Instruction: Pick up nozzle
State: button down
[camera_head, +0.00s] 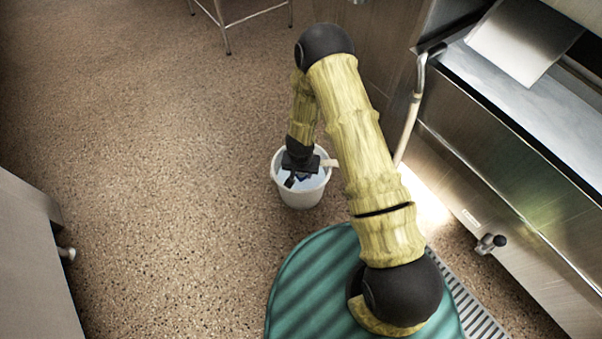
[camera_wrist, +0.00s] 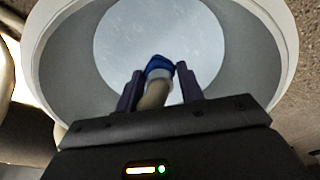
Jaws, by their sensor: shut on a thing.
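The nozzle (camera_wrist: 160,68) has a blue tip and a white collar on a beige hose. It shows in the wrist view between the two dark fingers of my gripper (camera_wrist: 158,80), which is shut on it. The blue tip faces the pale round inside of a white bucket (camera_wrist: 52,75). In the head view, my gripper (camera_head: 290,181) points down at the mouth of the bucket (camera_head: 303,200). The nozzle cannot be made out clearly there. A short beige piece of hose (camera_head: 330,163) shows beside my gripper.
A beige hose (camera_head: 408,125) hangs from the steel sink unit (camera_head: 500,190) on the right. A steel cabinet (camera_head: 30,260) stands at left. The speckled floor left of the bucket is clear.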

notch_tip(320, 180, up, 8)
jog(key=p, duration=0.4)
jog(key=shift+a+f+p, duration=0.1)
jog(key=shift+f+p, duration=0.1)
jog(key=shift+p, duration=0.15)
jog(key=shift+r, duration=0.45)
jog(key=shift+r+p, duration=0.75)
jog(key=shift+p, duration=0.2)
notch_tip(320, 180, up, 18)
jog(key=p, duration=1.8)
jog(key=shift+r, duration=0.25)
